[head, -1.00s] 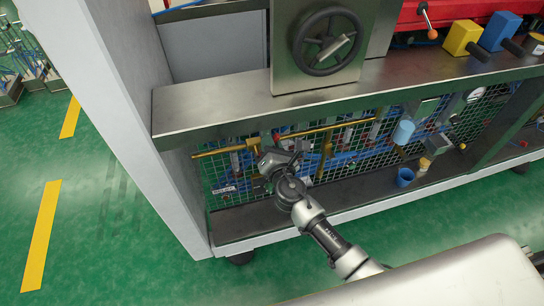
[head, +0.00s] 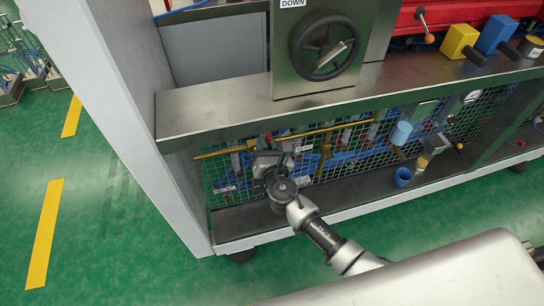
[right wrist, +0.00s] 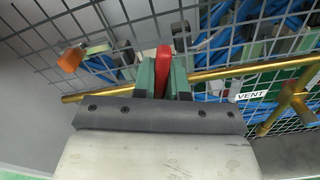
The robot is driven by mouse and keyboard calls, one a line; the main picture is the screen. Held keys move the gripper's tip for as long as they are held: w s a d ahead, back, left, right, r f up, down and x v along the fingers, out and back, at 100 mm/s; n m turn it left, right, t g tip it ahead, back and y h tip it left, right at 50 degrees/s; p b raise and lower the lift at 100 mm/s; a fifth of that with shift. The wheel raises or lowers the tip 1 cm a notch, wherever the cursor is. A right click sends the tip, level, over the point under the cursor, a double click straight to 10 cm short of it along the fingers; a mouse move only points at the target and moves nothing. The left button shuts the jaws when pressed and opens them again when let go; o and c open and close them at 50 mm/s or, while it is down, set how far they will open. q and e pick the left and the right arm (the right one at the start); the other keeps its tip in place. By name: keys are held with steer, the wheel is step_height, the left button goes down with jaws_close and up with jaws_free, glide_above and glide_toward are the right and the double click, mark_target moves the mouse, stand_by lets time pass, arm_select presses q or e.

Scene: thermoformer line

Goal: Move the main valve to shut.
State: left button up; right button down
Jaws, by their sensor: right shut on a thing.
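A red valve lever (right wrist: 163,68) stands between the green fingertips of my right gripper (right wrist: 165,80) in the right wrist view. The fingers are shut on it, and it points up in that picture. A brass pipe (right wrist: 225,72) runs behind the fingers; the gripper hides the valve body. In the head view my right gripper (head: 274,158) is at the mesh under the steel shelf, at the pipe's left part. No label naming this valve is readable. My left gripper is in neither view.
A VENT label (right wrist: 268,90) and a brass branch (right wrist: 292,103) are right of the gripper. An orange-tipped part (right wrist: 72,60) is on the left. The steel shelf (head: 215,112) overhangs the gripper.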

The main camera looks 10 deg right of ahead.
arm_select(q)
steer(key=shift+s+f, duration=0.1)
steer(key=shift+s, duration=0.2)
arm_select(e)
steer(key=shift+f, duration=0.15)
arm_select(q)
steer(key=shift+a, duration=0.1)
arm_select(e)
steer(key=shift+a, duration=0.1)
steer(key=shift+s+a+n+p, duration=0.1)
steer(key=shift+a+n+p, duration=0.15)
steer(key=shift+n+p, duration=0.35)
steer(key=shift+a+r+n+p, duration=0.3)
steer(key=shift+a+n+p, duration=0.15)
steer(key=shift+n, duration=0.45)
steer(key=shift+f, duration=0.2)
steer(key=c, duration=1.1)
jaws_free()
steer(key=shift+r, duration=0.1)
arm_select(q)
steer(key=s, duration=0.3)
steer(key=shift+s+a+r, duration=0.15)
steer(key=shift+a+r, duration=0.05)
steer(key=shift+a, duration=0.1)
